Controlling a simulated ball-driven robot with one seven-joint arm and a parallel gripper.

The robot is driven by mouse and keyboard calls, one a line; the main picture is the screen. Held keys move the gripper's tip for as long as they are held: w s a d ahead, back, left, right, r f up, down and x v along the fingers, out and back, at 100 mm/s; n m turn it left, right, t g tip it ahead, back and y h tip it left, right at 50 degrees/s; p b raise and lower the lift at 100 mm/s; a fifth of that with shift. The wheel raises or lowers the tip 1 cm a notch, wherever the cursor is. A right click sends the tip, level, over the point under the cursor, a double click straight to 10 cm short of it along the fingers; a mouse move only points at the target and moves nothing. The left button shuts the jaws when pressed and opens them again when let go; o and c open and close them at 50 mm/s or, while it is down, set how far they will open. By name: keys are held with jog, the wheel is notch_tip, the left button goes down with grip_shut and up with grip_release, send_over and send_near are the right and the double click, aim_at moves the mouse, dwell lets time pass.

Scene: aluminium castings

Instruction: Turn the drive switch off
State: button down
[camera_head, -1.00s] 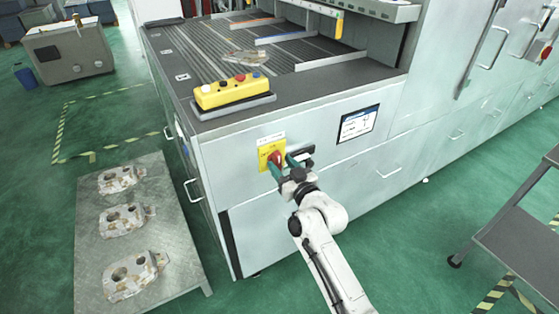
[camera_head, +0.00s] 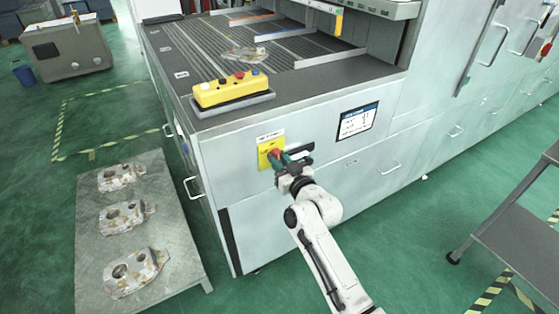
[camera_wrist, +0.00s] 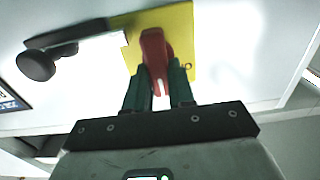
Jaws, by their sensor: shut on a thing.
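The drive switch is a red rotary handle (camera_wrist: 154,50) on a yellow plate (camera_wrist: 183,32), fixed to the front of the grey machine. In the head view the yellow plate (camera_head: 265,147) is partly covered by my gripper (camera_head: 282,158). In the wrist view my gripper (camera_wrist: 159,88) has its two green fingers on either side of the red handle, shut on it. A pale mark shows at the handle's near end. The handle's exact angle and the plate's lettering are hard to make out.
A black handle (camera_wrist: 50,55) sticks out beside the plate. A small screen (camera_head: 358,121) is on the panel to the right. A yellow button box (camera_head: 231,91) stands on the machine's top. A table (camera_head: 185,245) with castings stands at the left.

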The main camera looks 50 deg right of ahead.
jog(key=shift+m, duration=0.3)
jog(key=m, duration=0.4)
jog(key=shift+d, duration=0.2)
jog(key=shift+s+d+f+m+p, duration=0.15)
jog(key=shift+m+p, duration=0.25)
jog(key=shift+m, duration=1.8)
jog(key=shift+w+d+f+m+p, duration=0.1)
jog(key=shift+f+m+p, duration=0.2)
jog(key=shift+m, duration=1.9)
jog(key=shift+s+d+f+m+p, duration=0.1)
jog(key=shift+m+p, duration=0.35)
jog(key=shift+m, duration=1.75)
jog(key=c, duration=1)
grip_release()
jog(key=shift+o, duration=0.2)
